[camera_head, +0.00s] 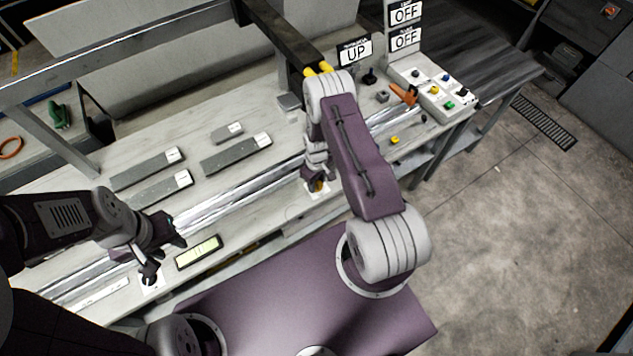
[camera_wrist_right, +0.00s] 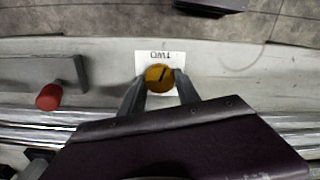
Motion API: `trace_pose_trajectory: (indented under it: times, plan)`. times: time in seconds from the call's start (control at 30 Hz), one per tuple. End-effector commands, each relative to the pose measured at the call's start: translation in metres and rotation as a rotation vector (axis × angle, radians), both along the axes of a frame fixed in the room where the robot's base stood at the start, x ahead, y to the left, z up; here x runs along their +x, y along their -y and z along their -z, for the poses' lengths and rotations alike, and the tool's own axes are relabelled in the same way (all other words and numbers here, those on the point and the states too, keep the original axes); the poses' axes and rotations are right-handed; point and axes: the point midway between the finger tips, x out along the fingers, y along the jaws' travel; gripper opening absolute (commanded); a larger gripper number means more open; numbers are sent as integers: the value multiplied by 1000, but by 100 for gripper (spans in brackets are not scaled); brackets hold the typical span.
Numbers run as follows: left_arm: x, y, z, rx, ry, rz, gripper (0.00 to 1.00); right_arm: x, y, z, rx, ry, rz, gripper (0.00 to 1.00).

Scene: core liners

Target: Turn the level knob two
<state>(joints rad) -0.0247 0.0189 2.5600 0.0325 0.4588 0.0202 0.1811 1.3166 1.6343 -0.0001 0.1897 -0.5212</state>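The level knob two is a round orange-yellow knob (camera_wrist_right: 158,78) with a dark pointer line, tilted slightly. It sits on a white plate (camera_wrist_right: 143,57) marked TWO, upside down in the right wrist view. In the head view the knob (camera_head: 318,187) is partly hidden below my right gripper (camera_head: 316,180). My right gripper's two fingers (camera_wrist_right: 159,82) stand on either side of the knob, close to its edges. Whether they press on it I cannot tell. My left gripper (camera_head: 165,257) has its fingers apart and empty, over the bench's front left edge near another white plate (camera_head: 151,283).
A lit display (camera_head: 198,252) lies between the two grippers. Metal rails (camera_head: 235,205) run along the bench. Grey bars with labels (camera_head: 236,153) lie behind. A red knob (camera_wrist_right: 49,97) is nearby.

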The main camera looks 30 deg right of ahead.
Motion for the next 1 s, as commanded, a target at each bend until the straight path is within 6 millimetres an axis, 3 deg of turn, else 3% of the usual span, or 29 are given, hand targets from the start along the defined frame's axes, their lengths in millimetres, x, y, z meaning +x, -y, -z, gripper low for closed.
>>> trace_pose_trajectory:
  times: [0.03, 0.1, 0.23, 0.53, 0.87, 0.9, 0.97, 1.0]
  plan:
    - [0, 0, 0, 0, 0, 0, 36, 0, 0, 0, 0, -1, 0, 16]
    - [0, 0, 0, 0, 0, 0, 36, 0, 0, 0, 1, -1, 0, 0]
    - [0, 0, 7, 0, 0, 0, 36, 0, 0, 3, 0, 0, 44, 0]
    - [0, 0, 32, 0, 0, 0, 36, 0, 1, 2, 0, 0, 404, 0]
    - [0, 0, 31, 0, 0, 0, 36, 0, 0, -1, 1, -2, 439, 0]
    - [0, 0, 31, 0, 0, 0, 36, 0, 0, -1, 1, -2, 438, 47]
    - [0, 0, 31, 0, 0, 0, 36, 0, 0, -1, 1, -2, 438, 60]
    - [0, 0, 31, 0, 0, 0, 36, 0, 1, -1, 0, -1, 438, 60]
